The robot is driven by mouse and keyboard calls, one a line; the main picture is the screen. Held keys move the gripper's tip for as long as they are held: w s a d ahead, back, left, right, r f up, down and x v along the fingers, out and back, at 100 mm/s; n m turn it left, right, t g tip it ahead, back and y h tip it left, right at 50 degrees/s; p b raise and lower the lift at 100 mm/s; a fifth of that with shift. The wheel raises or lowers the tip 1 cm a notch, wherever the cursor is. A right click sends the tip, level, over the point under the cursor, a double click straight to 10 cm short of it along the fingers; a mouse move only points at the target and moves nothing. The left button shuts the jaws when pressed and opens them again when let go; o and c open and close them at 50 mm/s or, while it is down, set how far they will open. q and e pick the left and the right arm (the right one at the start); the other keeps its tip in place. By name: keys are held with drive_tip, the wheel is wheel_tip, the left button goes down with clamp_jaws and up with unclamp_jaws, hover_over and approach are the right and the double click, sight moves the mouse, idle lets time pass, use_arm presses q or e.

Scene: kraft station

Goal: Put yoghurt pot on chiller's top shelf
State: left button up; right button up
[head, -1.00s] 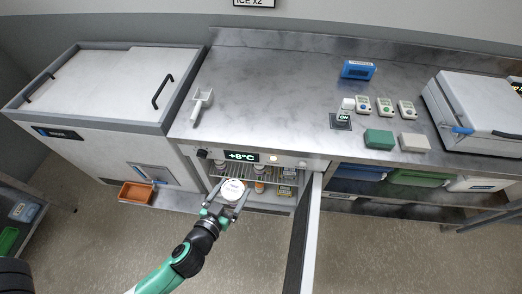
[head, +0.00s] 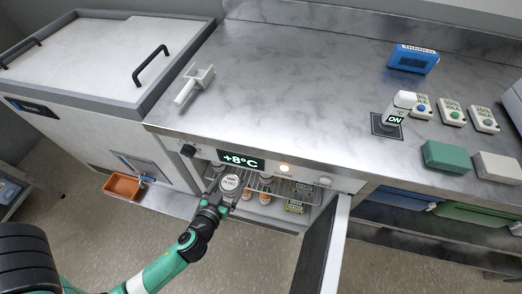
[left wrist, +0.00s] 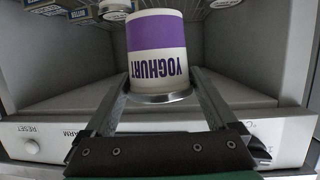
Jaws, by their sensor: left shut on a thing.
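The yoghurt pot (head: 230,181), white with a pale lid, is at the mouth of the open chiller (head: 275,213) in the head view. In the left wrist view the pot (left wrist: 156,45) shows a purple band and upside-down lettering. My left gripper (head: 229,187) is shut on it, one finger on each side; the fingers (left wrist: 160,80) also show in the left wrist view. The chiller's upper wire shelf (head: 281,186) holds several small items. Whether the pot touches the shelf is not clear. My right gripper is not in view.
The chiller door (head: 327,250) stands open on the right. The display panel (head: 241,161) is just above the opening. An orange bin (head: 123,186) is at the left.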

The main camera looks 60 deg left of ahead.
use_arm(q)
drive_tip(key=w+a+f+b, duration=0.2)
drive_tip(key=w+a+f, duration=0.1)
drive_tip(key=f, duration=0.1)
drive_tip(key=w+a+f+b, duration=0.3)
drive_tip(key=f, duration=0.1)
drive_tip(key=w+a+f+b, duration=0.2)
drive_tip(key=w+a+f, duration=0.1)
drive_tip(key=a+f, duration=0.1)
drive_tip(key=shift+w+f, duration=0.1)
drive_tip(key=shift+f, duration=0.2)
drive_tip(key=shift+r, duration=0.2)
drive_tip(key=shift+f, duration=0.15)
drive_tip(key=o, duration=1.2)
drive_tip(key=shift+c, duration=0.2)
